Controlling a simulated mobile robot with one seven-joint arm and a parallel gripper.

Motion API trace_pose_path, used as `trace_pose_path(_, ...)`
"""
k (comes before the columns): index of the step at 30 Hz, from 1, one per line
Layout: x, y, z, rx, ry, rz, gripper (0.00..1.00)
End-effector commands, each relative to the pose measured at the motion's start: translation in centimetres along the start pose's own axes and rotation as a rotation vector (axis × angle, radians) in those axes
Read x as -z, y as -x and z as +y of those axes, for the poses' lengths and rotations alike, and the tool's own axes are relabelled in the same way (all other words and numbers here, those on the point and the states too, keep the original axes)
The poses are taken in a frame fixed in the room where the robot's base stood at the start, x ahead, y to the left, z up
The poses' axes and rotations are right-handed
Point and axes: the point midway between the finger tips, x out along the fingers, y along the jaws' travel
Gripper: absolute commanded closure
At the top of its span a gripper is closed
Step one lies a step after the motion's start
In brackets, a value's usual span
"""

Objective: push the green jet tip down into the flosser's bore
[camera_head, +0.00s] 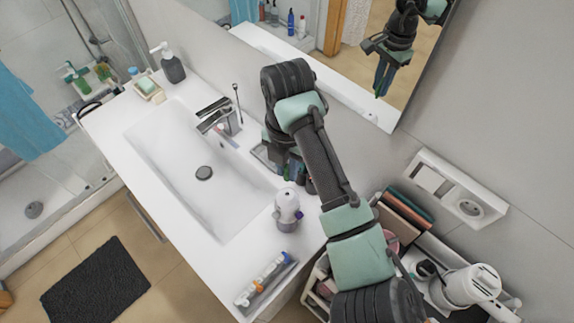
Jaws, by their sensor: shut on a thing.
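My gripper (292,172) points down over the counter behind the sink, beside the tap, partly hidden by my own wrist and arm. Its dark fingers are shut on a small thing. The mirror shows a bit of green at the fingertips, which fits the green jet tip (378,94). The tip itself is too small and hidden to make out directly. A rounded white device with a grey lower part and a dark blue spot, probably the flosser (287,207), stands upright on the counter in front of my gripper. Its bore cannot be made out.
The tap (219,118) and a thin upright stick (237,100) stand left of my gripper. The mirror and wall are close behind. A loaded cart (405,250) stands right.

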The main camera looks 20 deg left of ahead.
Motion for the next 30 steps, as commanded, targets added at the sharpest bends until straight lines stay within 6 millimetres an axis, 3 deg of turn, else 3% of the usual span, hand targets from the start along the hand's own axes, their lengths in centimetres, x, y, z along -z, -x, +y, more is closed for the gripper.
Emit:
trace_pose_path(15, 0.0, -4.8, 0.0, 0.000, -0.001, 0.001, 1.00)
trace_pose_path(30, 0.0, -5.3, 0.0, 0.000, -0.001, 0.000, 1.00)
